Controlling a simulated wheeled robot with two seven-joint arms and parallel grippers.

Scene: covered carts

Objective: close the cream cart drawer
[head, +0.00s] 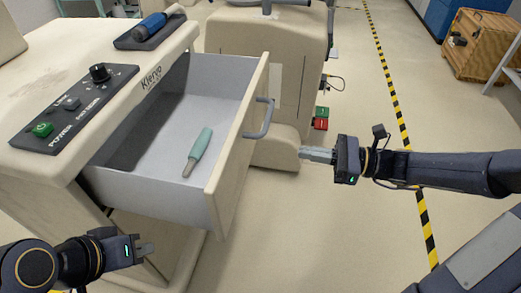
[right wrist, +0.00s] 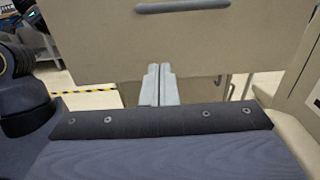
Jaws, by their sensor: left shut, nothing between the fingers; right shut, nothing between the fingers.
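The cream cart (head: 60,100) stands at the left in the head view. Its drawer is pulled far out, and the cream drawer front (head: 228,160) has a grey bar handle (head: 262,118). A teal-handled tool (head: 199,150) lies inside on the drawer floor. My right gripper (head: 303,155) is shut and empty, to the right of the drawer front and apart from it. In the right wrist view its fingers (right wrist: 159,85) point toward the drawer front (right wrist: 190,50), below the handle (right wrist: 183,6). My left gripper (head: 150,249) is shut and empty, low beside the cart, below the drawer.
A control panel (head: 72,105) with a green button and black knob is on the cart top, with a blue-handled item in a dark tray (head: 150,30). Another cream machine (head: 268,60) stands behind the drawer. Open floor (head: 340,240) with striped tape lies right; a wooden crate (head: 480,45) is far right.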

